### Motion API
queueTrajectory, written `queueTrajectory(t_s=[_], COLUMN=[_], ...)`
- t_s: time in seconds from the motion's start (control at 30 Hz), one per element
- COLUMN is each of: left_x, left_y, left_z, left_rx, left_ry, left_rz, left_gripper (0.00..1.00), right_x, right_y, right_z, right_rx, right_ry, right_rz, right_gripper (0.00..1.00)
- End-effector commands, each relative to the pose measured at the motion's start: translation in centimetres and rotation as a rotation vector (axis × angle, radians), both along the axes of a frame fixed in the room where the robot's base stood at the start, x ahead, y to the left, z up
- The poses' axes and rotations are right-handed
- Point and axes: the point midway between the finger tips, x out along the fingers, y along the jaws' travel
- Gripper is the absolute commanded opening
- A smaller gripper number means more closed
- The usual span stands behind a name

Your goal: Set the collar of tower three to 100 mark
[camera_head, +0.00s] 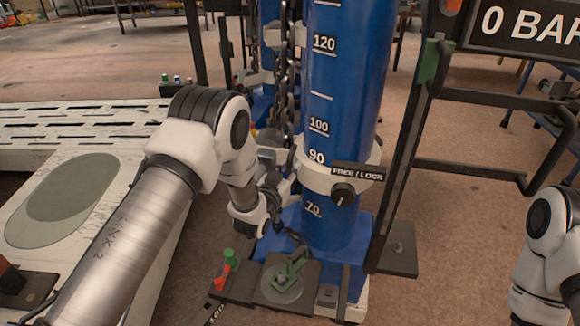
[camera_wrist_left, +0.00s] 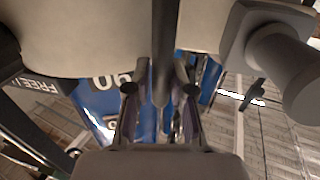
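The blue tower (camera_head: 345,85) stands upright with white marks; 120, 100, 90 and 70 are readable. The white collar (camera_head: 318,180) goes around it, its upper edge just below the 90 label and the 70 label under it. A black knob (camera_head: 343,193) sits on the collar's front under a FREE / LOCK plate (camera_head: 357,172); its setting is too small to tell. My left gripper (camera_head: 280,192) is at the collar's left side. In the left wrist view its fingers (camera_wrist_left: 160,92) stand apart, with a dark bar (camera_wrist_left: 165,45) between them. My right gripper is out of view.
A chain (camera_head: 286,75) hangs left of the tower. A black frame (camera_head: 412,150) with a 0 BAR sign (camera_head: 530,28) stands close on the right. A green-handled fitting (camera_head: 290,268) sits at the tower's foot. A pale bench (camera_head: 130,180) is on the left.

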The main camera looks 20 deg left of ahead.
Motion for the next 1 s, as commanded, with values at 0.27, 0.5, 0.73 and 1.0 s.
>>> queueTrajectory(t_s=[0.27,0.5,0.73,1.0], left_x=[0.0,0.2,0.1,0.0], left_y=[0.0,0.1,0.1,0.0], left_z=[0.4,6.1,10.1,10.1], left_rx=[0.000,-0.002,-0.001,0.000], left_ry=[0.000,-0.013,-0.008,-0.001], left_rz=[0.001,0.001,0.001,0.001], left_gripper=[0.00,0.00,0.00,0.00], right_x=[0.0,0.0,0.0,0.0], right_y=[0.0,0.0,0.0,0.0], right_z=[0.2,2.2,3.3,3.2], right_rx=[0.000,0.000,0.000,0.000], right_ry=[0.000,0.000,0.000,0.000], right_rz=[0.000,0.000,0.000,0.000], right_gripper=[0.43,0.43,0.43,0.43])
